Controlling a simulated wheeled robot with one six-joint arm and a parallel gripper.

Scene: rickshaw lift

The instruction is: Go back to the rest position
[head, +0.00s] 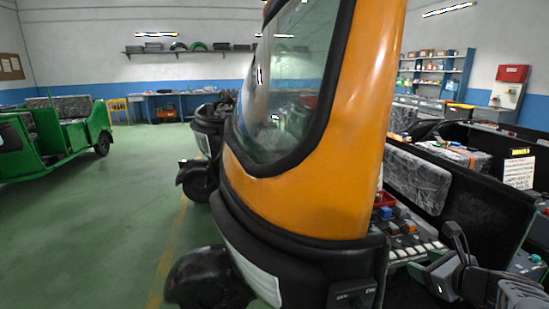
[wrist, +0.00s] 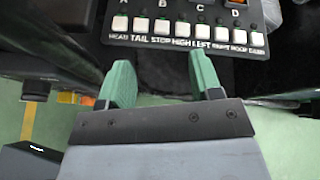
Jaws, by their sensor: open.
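My gripper (wrist: 161,78) is open and empty in the wrist view, its two green fingers spread apart. Just beyond the fingertips is a black control panel (wrist: 190,41) with a row of white switches labelled HEAD, TAIL, STOP and more. Letters B, C and D show above the row, and the panel's top is cut off. In the head view, the panel (head: 409,238) lies inside the orange rickshaw (head: 350,130), with red, blue and orange parts on it. My dark arm (head: 490,284) is at the lower right, close beside the panel.
The rickshaw's front pillar and windscreen fill the middle of the head view. Its seats (head: 419,176) lie behind the panel. A green vehicle (head: 62,140) stands at left, with open green floor (head: 110,220) between. Shelves (head: 432,75) and a red box (head: 511,73) are at back right.

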